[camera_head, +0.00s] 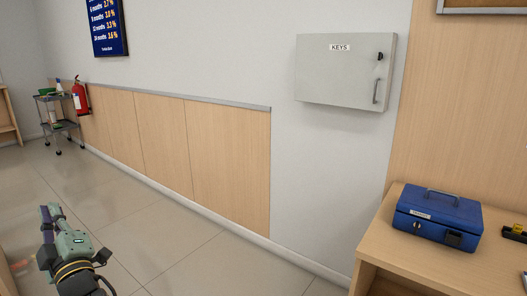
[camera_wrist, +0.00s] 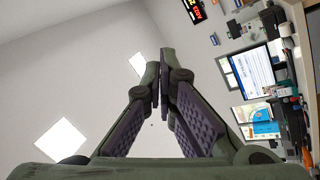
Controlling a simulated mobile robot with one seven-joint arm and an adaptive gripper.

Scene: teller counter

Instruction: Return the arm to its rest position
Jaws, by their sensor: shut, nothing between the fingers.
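My gripper (camera_wrist: 159,88) shows in the wrist view with its two dark padded fingers meeting at the tips, and nothing is between them. In the head view my arm's end, with my gripper (camera_head: 46,213), is at the lower left, above the tiled floor. It is apart from the wall, the desk and the key cabinet. The wrist view is turned on its side and looks toward the ceiling and a work area with screens.
A grey key cabinet (camera_head: 343,71) hangs shut on the wall. A blue cash box (camera_head: 437,217) stands on the wooden desk (camera_head: 398,247) at right. A trolley (camera_head: 59,124) and a red fire extinguisher (camera_head: 81,98) are far left. Monitors (camera_wrist: 253,72) show in the wrist view. The middle floor is clear.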

